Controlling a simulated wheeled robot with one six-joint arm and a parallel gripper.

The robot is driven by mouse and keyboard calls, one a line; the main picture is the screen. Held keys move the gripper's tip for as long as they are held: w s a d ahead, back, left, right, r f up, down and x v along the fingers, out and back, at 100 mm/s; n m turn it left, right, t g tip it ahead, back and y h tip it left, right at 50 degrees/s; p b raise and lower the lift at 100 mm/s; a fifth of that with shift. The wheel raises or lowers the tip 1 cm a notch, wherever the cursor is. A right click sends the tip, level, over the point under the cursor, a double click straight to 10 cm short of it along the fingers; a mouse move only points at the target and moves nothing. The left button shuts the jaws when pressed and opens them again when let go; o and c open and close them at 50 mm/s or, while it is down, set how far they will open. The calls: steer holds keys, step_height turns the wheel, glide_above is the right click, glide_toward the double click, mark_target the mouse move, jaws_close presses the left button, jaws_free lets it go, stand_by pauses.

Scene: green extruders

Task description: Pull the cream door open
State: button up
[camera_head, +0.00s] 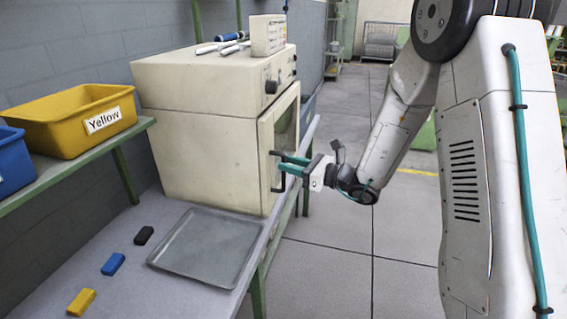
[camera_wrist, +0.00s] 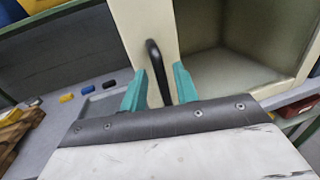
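The cream door (camera_head: 267,149) is on the right-hand face of the cream oven-like box (camera_head: 200,150) and looks closed. It has a window and a black bar handle (camera_head: 276,182). In the wrist view the door (camera_wrist: 135,18) shows with its handle (camera_wrist: 156,62) upright near the middle. My gripper (camera_head: 280,161) reaches the handle from the right with its teal fingers. In the wrist view my gripper (camera_wrist: 159,75) has one finger on each side of the handle, with gaps showing. It looks open around the handle.
A grey tray (camera_head: 205,246) lies on the bench before the box. Black (camera_head: 144,235), blue (camera_head: 113,264) and yellow (camera_head: 81,302) blocks lie left of it. A yellow bin (camera_head: 70,120) stands on a green-edged shelf. The floor (camera_head: 330,255) right of the bench is clear.

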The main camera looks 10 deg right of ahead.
steer(key=shift+x, duration=1.25)
jaws_close()
